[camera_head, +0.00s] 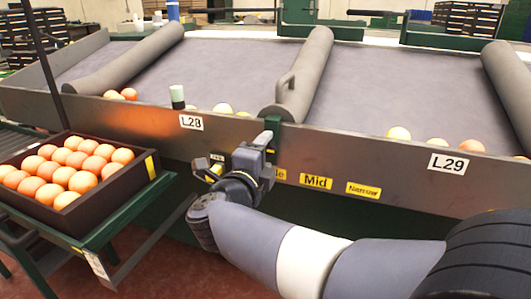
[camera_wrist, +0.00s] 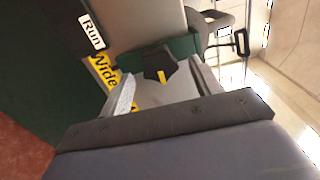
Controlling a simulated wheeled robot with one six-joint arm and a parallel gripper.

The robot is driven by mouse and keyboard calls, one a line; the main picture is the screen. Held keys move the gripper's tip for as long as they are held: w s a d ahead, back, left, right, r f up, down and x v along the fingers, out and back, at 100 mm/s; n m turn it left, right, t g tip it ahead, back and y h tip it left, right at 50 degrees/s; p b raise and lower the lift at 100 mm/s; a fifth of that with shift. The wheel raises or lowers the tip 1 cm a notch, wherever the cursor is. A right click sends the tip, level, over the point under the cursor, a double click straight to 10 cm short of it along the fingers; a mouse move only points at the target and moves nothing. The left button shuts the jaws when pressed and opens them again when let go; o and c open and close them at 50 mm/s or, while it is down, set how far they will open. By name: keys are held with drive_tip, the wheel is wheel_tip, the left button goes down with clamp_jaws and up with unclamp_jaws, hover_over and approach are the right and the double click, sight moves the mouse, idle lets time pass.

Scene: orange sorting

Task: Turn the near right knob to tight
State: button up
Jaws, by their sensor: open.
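A black knob (camera_wrist: 159,62) with a yellow pointer mark shows in the wrist view, set against a dark green block (camera_wrist: 183,47). My gripper (camera_wrist: 162,72) is open, with one finger at each side of the knob in that view. I cannot tell whether the fingers touch it. In the head view my gripper (camera_head: 259,147) is at the front panel (camera_head: 360,165), near the end of a grey padded divider (camera_head: 300,80). The knob is not clearly visible there, as my gripper covers that spot.
Yellow labels, Mid (camera_head: 316,183) and Narrow (camera_head: 363,190), sit right of my gripper. A dark crate of oranges (camera_head: 112,196) stands on a green stand at left. Several loose oranges lie behind the panel. A pale-topped cylinder (camera_head: 177,97) stands near the L28 sign (camera_head: 191,122).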

drive_tip(key=p+v, duration=0.2)
drive_tip(key=v, duration=0.8)
drive_tip(key=shift+p, duration=0.4)
drive_tip(key=b+x, duration=0.3)
drive_tip(key=x, duration=0.7)
drive_tip(key=shift+w+d, duration=0.15)
drive_tip(key=shift+w, duration=0.2)
drive_tip(key=shift+s, duration=0.1)
